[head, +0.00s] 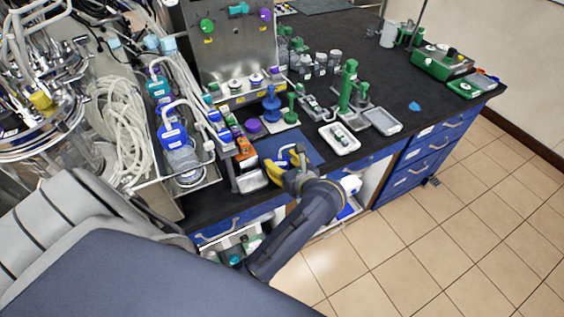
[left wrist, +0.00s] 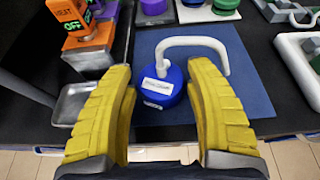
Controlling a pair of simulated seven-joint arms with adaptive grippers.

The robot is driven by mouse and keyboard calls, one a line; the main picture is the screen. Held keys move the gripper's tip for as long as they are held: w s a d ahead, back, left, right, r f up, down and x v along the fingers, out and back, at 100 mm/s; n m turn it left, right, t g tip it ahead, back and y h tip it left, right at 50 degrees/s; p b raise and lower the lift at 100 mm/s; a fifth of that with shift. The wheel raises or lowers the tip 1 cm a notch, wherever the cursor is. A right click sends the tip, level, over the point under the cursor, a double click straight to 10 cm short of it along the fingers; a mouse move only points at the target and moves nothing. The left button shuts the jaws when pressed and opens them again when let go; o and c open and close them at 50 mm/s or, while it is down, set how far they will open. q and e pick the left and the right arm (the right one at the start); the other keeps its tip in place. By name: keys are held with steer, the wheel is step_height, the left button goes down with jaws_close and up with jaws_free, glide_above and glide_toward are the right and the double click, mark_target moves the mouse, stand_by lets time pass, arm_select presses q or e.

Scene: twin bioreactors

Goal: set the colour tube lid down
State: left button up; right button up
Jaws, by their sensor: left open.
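The colour tube lid is a blue cap with a white label and a bent white tube; it shows in the left wrist view (left wrist: 163,88), upright over the blue mat (left wrist: 252,92). It appears to rest on the mat, though its underside is hidden. My left gripper (left wrist: 161,76) is open, with one yellow finger on each side of the lid and a visible gap to each. In the head view the left gripper (head: 287,166) is over the mat (head: 270,147) near the bench's front edge, partly covering the lid. My right gripper is not in view.
An orange heater block (left wrist: 88,35) and a metal tray (left wrist: 82,103) stand left of the mat. Blue and green stands (head: 271,104) are behind it. A white tray (head: 339,139) lies to the right. The black bench top farther right has free room.

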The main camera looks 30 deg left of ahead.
arm_select(q)
steer(key=shift+v, duration=2.8)
